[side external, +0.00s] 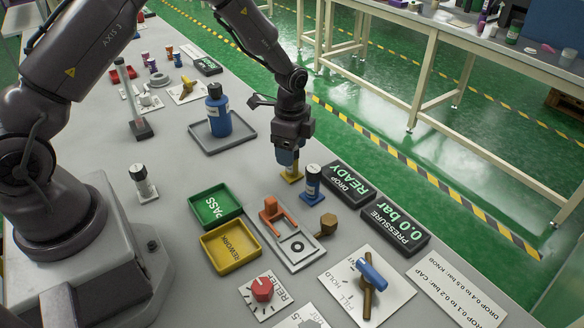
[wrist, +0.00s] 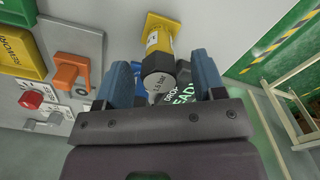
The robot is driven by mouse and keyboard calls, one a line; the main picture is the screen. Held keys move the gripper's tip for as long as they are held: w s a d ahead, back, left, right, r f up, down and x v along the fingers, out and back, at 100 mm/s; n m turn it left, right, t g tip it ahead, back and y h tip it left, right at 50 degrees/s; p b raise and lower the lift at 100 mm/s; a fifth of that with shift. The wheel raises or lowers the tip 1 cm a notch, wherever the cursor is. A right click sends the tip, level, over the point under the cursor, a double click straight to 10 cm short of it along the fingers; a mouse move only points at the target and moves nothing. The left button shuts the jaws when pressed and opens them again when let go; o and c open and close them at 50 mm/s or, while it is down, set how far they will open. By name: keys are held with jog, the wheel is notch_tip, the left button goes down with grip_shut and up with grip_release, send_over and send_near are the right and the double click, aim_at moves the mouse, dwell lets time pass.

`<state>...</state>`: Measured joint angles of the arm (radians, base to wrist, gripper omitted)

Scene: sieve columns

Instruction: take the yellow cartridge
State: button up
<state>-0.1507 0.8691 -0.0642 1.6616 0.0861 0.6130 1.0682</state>
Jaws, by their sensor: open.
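The yellow cartridge (wrist: 158,40) stands upright on its square yellow foot in the wrist view, with a grey top marked 1.5 bar. In the side view only its yellow foot (side external: 291,177) shows clearly; my gripper hides the upper part. My gripper (side external: 287,161) points down over it. In the wrist view, the blue fingers of my gripper (wrist: 162,68) are open, one on each side of the cartridge's top. I cannot tell whether either finger touches it.
A blue cartridge (side external: 313,184) with a dark cap stands close to the right. The DROP READY display (side external: 348,183) and PRESSURE display (side external: 395,226) lie beyond. A fixture with an orange clamp (side external: 279,216) and the green PASS tray (side external: 216,204) are nearer the front.

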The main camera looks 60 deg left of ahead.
aim_at(291, 175)
notch_tip(291, 175, down, 4)
jog(key=shift+r, duration=0.25)
jog(key=c, duration=1.1)
jog(key=shift+r, duration=0.15)
